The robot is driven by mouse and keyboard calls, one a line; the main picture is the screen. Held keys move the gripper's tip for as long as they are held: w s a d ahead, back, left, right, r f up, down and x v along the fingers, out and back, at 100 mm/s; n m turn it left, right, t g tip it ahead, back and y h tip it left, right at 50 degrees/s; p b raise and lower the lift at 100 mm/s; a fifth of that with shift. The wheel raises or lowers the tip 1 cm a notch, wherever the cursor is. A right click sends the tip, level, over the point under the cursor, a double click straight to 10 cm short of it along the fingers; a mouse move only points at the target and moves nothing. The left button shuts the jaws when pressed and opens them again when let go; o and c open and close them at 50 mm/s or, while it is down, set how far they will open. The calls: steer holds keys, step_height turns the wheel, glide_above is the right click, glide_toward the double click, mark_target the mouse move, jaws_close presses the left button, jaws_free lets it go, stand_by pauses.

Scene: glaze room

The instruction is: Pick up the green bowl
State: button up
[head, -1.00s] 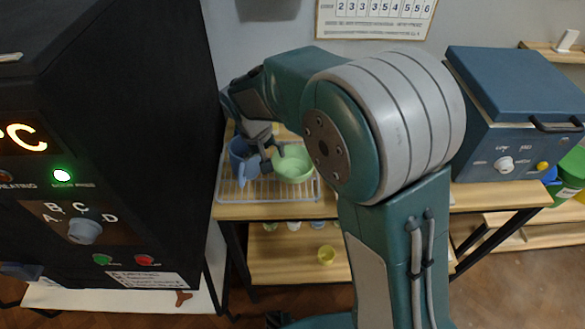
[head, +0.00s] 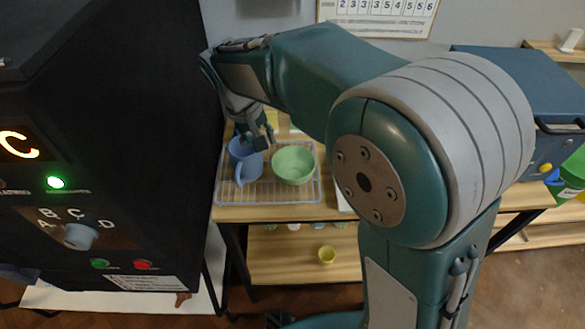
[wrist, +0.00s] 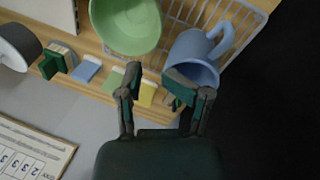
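The green bowl (head: 294,164) stands upright on a wire rack on the wooden table, to the right of a blue mug (head: 241,172). In the wrist view the bowl (wrist: 125,28) is at the top, cut off by the frame edge, with the mug (wrist: 194,60) to its right. My gripper (head: 262,138) is above the rack, behind the bowl and close to the mug. In the wrist view my gripper (wrist: 158,84) has its two fingers apart with nothing held between them. The bowl appears clear of the fingers; whether a finger touches the mug I cannot tell.
The wire rack (head: 262,194) bears both vessels. A tall black kiln (head: 150,110) rises close on the left. A blue box-shaped device (head: 500,75) stands to the right, partly behind my arm. Colored tiles (wrist: 86,70) stand near the table's back edge.

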mark_target(279, 175)
steer(key=d+f+n, duration=0.1)
steer(key=f, duration=0.2)
steer(key=s+d+f+n, duration=0.1)
steer(key=f+n, duration=0.1)
steer(key=f, duration=0.2)
steer(key=d+f+n+t, duration=0.1)
steer(key=f+n, duration=0.1)
steer(key=f, duration=0.1)
steer(key=shift+s+d+f+y, duration=0.3)
steer(key=shift+s+d+f, duration=0.05)
jaws_close()
